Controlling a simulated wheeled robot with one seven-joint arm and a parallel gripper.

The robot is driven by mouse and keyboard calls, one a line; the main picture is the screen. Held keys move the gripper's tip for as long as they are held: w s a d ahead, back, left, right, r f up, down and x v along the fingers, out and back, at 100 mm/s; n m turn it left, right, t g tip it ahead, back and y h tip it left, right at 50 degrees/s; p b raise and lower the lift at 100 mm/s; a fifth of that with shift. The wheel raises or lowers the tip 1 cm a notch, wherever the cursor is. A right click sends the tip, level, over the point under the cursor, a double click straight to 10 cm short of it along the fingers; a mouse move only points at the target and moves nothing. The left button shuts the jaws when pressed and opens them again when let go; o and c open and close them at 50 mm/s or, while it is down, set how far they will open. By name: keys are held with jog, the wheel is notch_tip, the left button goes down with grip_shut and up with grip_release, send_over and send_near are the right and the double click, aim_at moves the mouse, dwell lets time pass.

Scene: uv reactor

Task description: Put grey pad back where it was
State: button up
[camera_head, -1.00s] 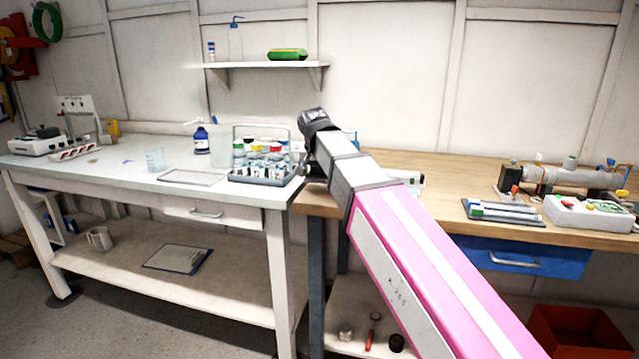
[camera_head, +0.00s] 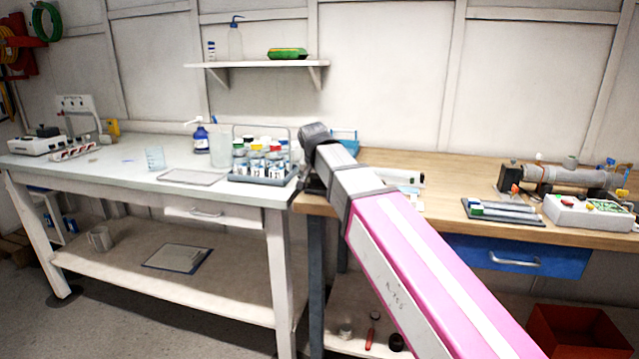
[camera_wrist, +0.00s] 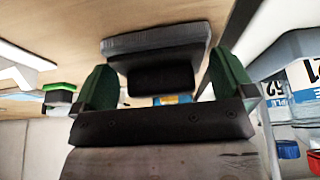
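In the wrist view, a grey pad (camera_wrist: 155,42) with a dark block (camera_wrist: 160,79) on its near side lies just beyond my fingertips. My gripper (camera_wrist: 163,68) has its two green fingers spread wide, one on each side of the dark block. Small gaps show between the block and both fingers. Whether the fingertips touch the pad's ends is unclear. In the head view, my gripper is mostly hidden behind my wrist, low near the left end of the wooden bench (camera_head: 440,175). I cannot make out the pad there.
Close to the left of my wrist, a rack of capped bottles (camera_head: 262,180) stands on the white bench (camera_head: 120,172); labelled bottles (camera_wrist: 305,78) show at right in the wrist view. A tray of tubes (camera_head: 503,211), a white control box (camera_head: 588,212) and a cylindrical reactor (camera_head: 575,177) stand farther right.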

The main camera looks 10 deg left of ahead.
jog(key=v, duration=1.2)
jog(key=shift+w+r, duration=0.1)
jog(key=shift+r, duration=0.05)
